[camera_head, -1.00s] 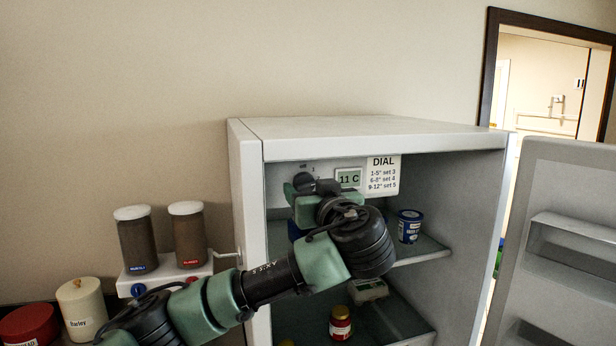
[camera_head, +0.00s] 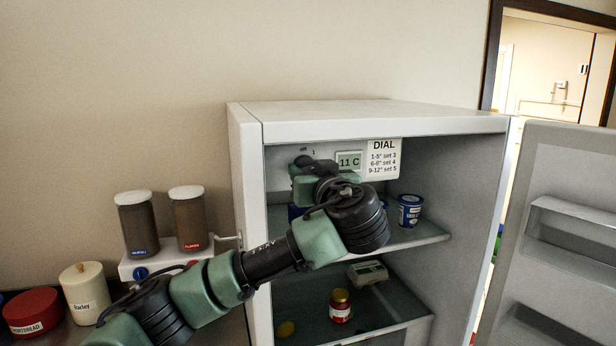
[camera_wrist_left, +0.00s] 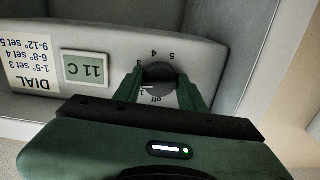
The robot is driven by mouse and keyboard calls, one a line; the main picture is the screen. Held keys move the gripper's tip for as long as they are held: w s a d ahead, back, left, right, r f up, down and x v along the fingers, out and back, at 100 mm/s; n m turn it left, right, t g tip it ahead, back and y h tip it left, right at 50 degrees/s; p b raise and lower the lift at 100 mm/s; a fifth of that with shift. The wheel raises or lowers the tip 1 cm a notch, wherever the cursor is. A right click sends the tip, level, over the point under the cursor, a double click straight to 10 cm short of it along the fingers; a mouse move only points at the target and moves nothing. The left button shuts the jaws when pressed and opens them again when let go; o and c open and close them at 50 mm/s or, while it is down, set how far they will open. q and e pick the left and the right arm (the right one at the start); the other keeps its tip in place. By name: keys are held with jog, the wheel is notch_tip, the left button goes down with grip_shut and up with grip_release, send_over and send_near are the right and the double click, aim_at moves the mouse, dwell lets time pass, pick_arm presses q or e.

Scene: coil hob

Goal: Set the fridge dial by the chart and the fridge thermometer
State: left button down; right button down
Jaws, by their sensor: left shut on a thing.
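The fridge dial (camera_wrist_left: 160,74) is a dark round knob on the pale panel inside the fridge, with off, 3, 4 and 5 readable around it. My left gripper (camera_wrist_left: 158,82) is shut on the dial, one green finger on each side. Which mark the dial points to is unclear. In the head view my gripper and arm cover the dial. The fridge thermometer (camera_head: 348,162) reads 11 C; it also shows upside down in the wrist view (camera_wrist_left: 87,69). The chart (camera_head: 383,159) reads 1-5° set 3, 6-8° set 4, 9-12° set 5. My right gripper is out of view.
The fridge door (camera_head: 570,230) stands open at right. A blue tin (camera_head: 410,210) is on the upper shelf; a red jar (camera_head: 340,306) and a grey box (camera_head: 368,272) are below. Two brown jars (camera_head: 138,225), a Barley canister (camera_head: 86,292) and a red tin (camera_head: 33,312) are at left.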

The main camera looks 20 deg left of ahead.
pick_arm(q)
jog(key=m+b, duration=0.8)
jog(key=m, duration=0.6)
jog(key=shift+a+r, duration=0.1)
jog(key=m+p, duration=0.1)
jog(key=m, duration=0.4)
jog(key=shift+r+m, duration=0.1)
jog(key=shift+m, duration=0.3)
jog(key=m+p, duration=0.1)
jog(key=m, duration=0.1)
jog(key=shift+m, duration=0.8)
jog(key=c, duration=0.8)
grip_release()
jog(key=shift+c, duration=0.2)
